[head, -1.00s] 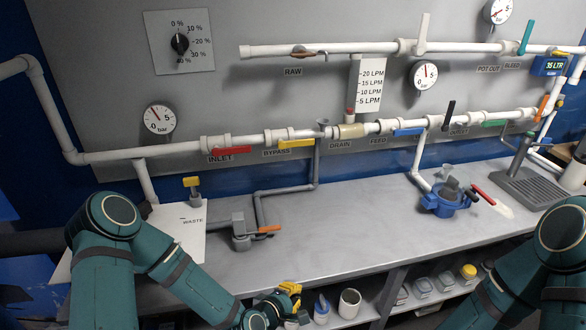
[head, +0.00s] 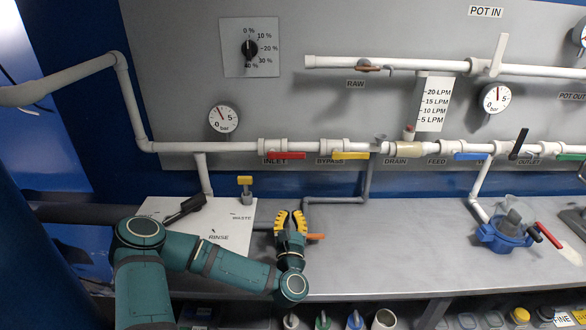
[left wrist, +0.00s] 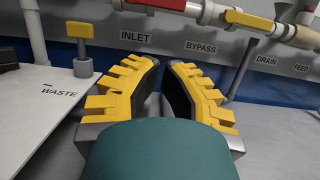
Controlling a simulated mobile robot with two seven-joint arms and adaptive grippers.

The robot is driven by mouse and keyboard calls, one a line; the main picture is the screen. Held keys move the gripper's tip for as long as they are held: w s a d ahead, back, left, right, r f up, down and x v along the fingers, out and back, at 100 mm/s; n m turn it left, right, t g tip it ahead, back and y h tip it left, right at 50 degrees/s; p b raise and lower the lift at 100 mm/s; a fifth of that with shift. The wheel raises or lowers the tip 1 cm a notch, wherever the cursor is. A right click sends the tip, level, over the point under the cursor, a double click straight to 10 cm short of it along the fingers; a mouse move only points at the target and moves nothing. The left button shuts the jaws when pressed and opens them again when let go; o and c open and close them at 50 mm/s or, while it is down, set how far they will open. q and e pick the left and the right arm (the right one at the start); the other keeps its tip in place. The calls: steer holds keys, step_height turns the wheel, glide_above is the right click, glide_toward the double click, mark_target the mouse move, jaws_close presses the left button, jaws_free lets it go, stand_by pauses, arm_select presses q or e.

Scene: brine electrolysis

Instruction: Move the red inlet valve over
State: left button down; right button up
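The red inlet valve handle (head: 286,155) lies along the white pipe above the INLET label in the head view. It also shows at the top of the left wrist view (left wrist: 160,4), partly cut off by the frame edge. My left gripper (head: 290,214), with yellow toothed fingers, is over the bench below and in front of the handle, apart from it. In the left wrist view its fingers (left wrist: 163,66) are spread with nothing between them. My right gripper is not in either current view.
The yellow bypass handle (head: 351,156) sits just right of the inlet handle. A yellow-topped waste valve (head: 245,186) stands on the white board at left. An orange handle (head: 315,236) is close beside my left gripper. A blue filter unit (head: 502,236) stands farther right.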

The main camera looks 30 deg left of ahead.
arm_select(q)
glide_toward(286, 155)
steer(key=w+a+f, duration=0.1)
steer(key=w+a, duration=0.2)
steer(key=w, duration=0.5)
steer(key=shift+w+a+f, duration=0.15)
steer(key=shift+w+f, duration=0.05)
steer(key=shift+f, duration=0.2)
steer(key=shift+r+n+b, duration=0.15)
steer(key=shift+n+b, duration=0.35)
steer(key=shift+b, duration=0.05)
steer(key=shift+r+n, duration=0.15)
steer(key=shift+n, duration=0.15)
